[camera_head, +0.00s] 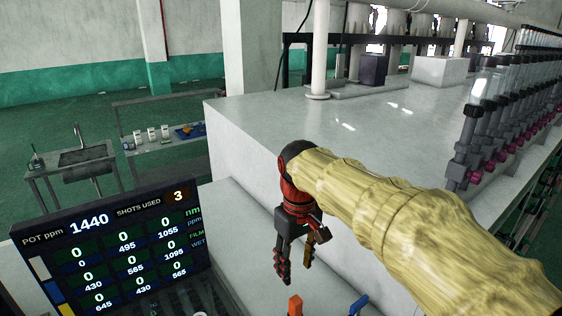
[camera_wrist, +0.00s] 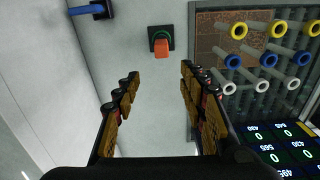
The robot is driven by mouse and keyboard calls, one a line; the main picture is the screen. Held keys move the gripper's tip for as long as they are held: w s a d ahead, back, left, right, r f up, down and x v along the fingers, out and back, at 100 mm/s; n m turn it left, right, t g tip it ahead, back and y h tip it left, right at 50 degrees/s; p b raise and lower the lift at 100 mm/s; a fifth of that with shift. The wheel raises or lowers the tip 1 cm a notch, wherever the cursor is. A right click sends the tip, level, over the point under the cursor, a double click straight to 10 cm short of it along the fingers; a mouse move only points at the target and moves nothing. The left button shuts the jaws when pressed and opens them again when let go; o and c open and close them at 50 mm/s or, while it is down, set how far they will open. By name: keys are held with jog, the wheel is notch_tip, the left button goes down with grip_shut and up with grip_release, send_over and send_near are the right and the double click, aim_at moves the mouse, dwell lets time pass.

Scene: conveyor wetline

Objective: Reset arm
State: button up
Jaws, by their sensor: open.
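My arm, in a yellowish sleeve, reaches in from the right in the head view. My gripper (camera_head: 295,262) hangs down at its end, over a pale counter (camera_head: 245,240). In the wrist view my gripper (camera_wrist: 158,78) shows its two fingers spread apart with nothing between them. An orange lever (camera_wrist: 164,48) on a dark square base lies beyond the fingertips. It also shows below my gripper in the head view (camera_head: 295,305). A blue lever (camera_wrist: 85,10) sits to its left in the wrist view and to its right in the head view (camera_head: 358,305).
A display screen (camera_head: 110,250) reading "POT ppm 1440" and "SHOTS USED 3" stands at the left. A rack with yellow, blue and white ringed pegs (camera_wrist: 255,60) is right of the orange lever. A large white block (camera_head: 380,130) rises behind my gripper, with a row of clear tubes (camera_head: 490,110) at right.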

jog(key=s+d+f+m+t+b, duration=0.2)
jog(key=s+d+f+m+b, duration=0.1)
jog(key=s+d+f+b, duration=0.4)
jog(key=s+d+f+m+t+b, duration=0.3)
jog(key=s+d+f+b, duration=0.4)
jog(key=s+f+b, duration=0.6)
notch_tip(320, 180, down, 5)
jog(key=b, duration=0.2)
jog(key=shift+s+d+b, duration=0.25)
jog(key=shift+s+b, duration=0.15)
